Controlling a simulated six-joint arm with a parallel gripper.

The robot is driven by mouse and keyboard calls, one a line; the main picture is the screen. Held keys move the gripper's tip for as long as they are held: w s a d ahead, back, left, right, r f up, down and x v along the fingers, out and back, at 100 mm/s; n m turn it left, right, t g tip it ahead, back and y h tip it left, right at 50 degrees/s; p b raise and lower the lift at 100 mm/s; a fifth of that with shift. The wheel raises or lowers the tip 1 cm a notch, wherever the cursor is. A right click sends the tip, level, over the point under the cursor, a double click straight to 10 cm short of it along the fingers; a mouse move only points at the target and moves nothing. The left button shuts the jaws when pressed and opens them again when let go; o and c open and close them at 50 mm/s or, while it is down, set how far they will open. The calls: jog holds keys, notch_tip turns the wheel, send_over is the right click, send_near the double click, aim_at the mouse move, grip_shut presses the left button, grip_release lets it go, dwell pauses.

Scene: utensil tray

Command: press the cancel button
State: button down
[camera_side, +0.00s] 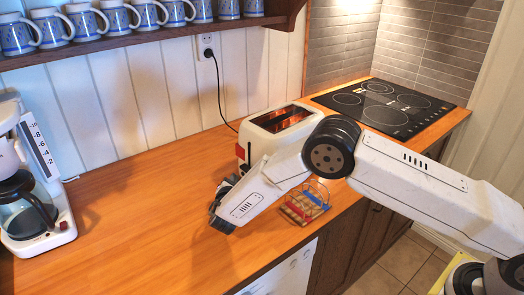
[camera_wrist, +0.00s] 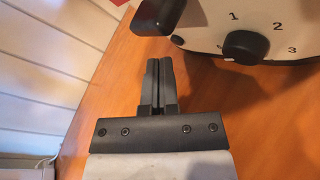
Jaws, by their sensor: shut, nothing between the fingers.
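The white toaster (camera_side: 259,140) stands on the wooden counter, its near end partly hidden by my arm. In the wrist view its end face (camera_wrist: 205,35) shows at the upper right, with a black dial knob (camera_wrist: 244,47) among the numbers 1, 2 and 3. A small round black button (camera_wrist: 177,40) sits left of the dial; I see no label on it. A dark lever (camera_wrist: 158,14) sticks out further left. My gripper (camera_wrist: 159,62) is shut and empty, just short of the button and apart from it. It also shows in the side view (camera_side: 214,211), low over the counter.
A small rack (camera_side: 303,207) with red and blue pieces stands near the counter's front edge, close to my arm. A coffee maker (camera_side: 38,205) is at the left, a cooktop (camera_side: 383,104) at the back right. The counter's middle is clear.

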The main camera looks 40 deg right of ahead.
jog(key=shift+d, duration=0.75)
dwell(1.7)
jog(key=shift+a, duration=0.75)
jog(key=shift+s+a, duration=0.15)
jog(key=shift+a, duration=1.1)
jog(key=shift+s+a, duration=0.1)
jog(key=shift+a, duration=1.15)
